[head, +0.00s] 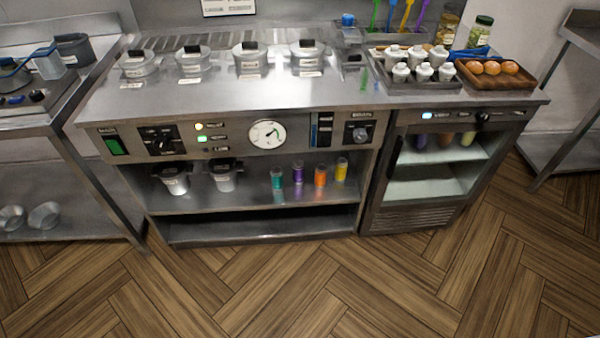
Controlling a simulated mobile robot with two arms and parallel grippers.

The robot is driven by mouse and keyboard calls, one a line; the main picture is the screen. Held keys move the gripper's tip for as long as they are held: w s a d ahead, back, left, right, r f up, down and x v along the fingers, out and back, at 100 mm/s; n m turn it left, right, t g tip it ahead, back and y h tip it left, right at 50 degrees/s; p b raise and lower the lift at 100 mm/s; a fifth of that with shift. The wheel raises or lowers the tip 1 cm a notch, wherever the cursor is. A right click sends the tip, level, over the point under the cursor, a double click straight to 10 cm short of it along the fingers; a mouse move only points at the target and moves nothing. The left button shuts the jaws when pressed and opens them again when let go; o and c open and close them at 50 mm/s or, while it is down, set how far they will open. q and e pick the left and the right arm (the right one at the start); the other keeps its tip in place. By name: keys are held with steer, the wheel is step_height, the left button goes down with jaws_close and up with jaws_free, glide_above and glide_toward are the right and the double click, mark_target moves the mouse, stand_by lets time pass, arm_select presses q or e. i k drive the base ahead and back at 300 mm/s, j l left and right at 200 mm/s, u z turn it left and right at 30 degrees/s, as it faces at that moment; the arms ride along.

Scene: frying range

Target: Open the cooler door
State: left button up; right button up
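The cooler (411,218) is built in under the right end of the steel counter in the head view. Its dark-framed front seems to be a shut glass door, with lit shelves (425,188) and several jars or bottles (445,139) showing behind it. A dark upright bar (392,158), which looks like the door handle, is at the left side of the front. A vented grille (412,218) is below. Neither of my grippers is in view.
The wooden floor (330,290) in front is clear. The counter (220,97) carries lidded pans, a tray of white containers (415,82) and a wooden tray of buns (520,82). Side tables stand at left (45,128) and right (565,165).

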mark_target(515, 129)
steer(key=z, duration=1.25)
